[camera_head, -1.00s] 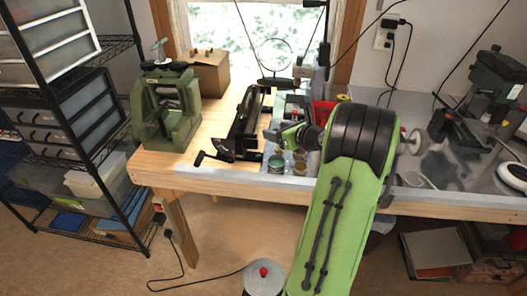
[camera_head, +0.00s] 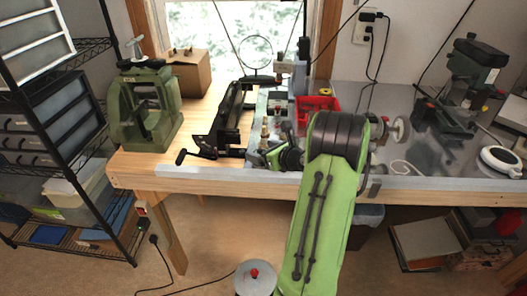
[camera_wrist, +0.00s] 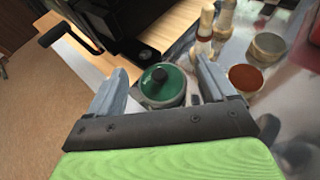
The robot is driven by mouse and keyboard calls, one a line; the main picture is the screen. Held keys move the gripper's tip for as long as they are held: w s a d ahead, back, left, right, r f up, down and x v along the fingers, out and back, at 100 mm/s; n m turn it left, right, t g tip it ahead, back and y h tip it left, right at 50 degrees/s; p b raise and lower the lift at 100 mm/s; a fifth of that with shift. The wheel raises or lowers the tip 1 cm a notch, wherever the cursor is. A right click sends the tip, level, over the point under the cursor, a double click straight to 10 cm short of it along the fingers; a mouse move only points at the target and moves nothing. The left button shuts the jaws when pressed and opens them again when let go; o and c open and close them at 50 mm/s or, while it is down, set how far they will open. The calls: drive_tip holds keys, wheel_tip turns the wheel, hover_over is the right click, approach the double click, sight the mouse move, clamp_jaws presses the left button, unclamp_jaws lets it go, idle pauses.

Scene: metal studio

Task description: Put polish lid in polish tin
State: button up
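In the wrist view, a round dark green lid-like disc (camera_wrist: 154,91) with a black knob sits in or on a pale round tin, between my open fingers. I cannot tell whether it is seated in that tin. My gripper (camera_wrist: 162,70) is open and empty, one finger on each side of it, with no clear contact. Right of the right finger stands a round tin with a reddish-brown top (camera_wrist: 247,78); a tan-topped round tin (camera_wrist: 270,46) is behind it. Which one is the polish tin is unclear. In the head view my wrist hides this spot.
Small bottles (camera_wrist: 206,22) stand beyond the green disc. A black tool with a crank handle (camera_head: 230,118) lies to the left, near a green press (camera_head: 146,110). A red bin (camera_head: 318,108) is behind. The bench's front edge (camera_head: 230,181) is close to my gripper.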

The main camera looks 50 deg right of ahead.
drive_tip(key=p+v, duration=0.2)
drive_tip(key=v, duration=1)
drive_tip(key=w+a+r+n+g+y, duration=0.2)
drive_tip(key=a+n+g, duration=0.1)
drive_tip(key=a+n, duration=0.8)
drive_tip(key=w+a+r+n+g+y, duration=0.2)
drive_tip(key=a+n+g, duration=0.1)
drive_tip(key=a+n, duration=0.75)
drive_tip(key=s+a+r+n+g+h, duration=0.1)
drive_tip(key=s+a+r+n+h, duration=0.1)
drive_tip(key=s+a+n, duration=0.9)
drive_tip(key=s+n, duration=0.3)
drive_tip(key=n, duration=0.1)
drive_tip(key=shift+r+n+g, duration=0.3)
drive_tip(key=shift+n+g, duration=0.05)
drive_tip(key=shift+g, duration=0.05)
drive_tip(key=shift+s+a, duration=0.1)
drive_tip(key=shift+s, duration=0.05)
wheel_tip(320, 180, up, 5)
drive_tip(key=p, duration=0.5)
drive_tip(key=shift+r, duration=0.2)
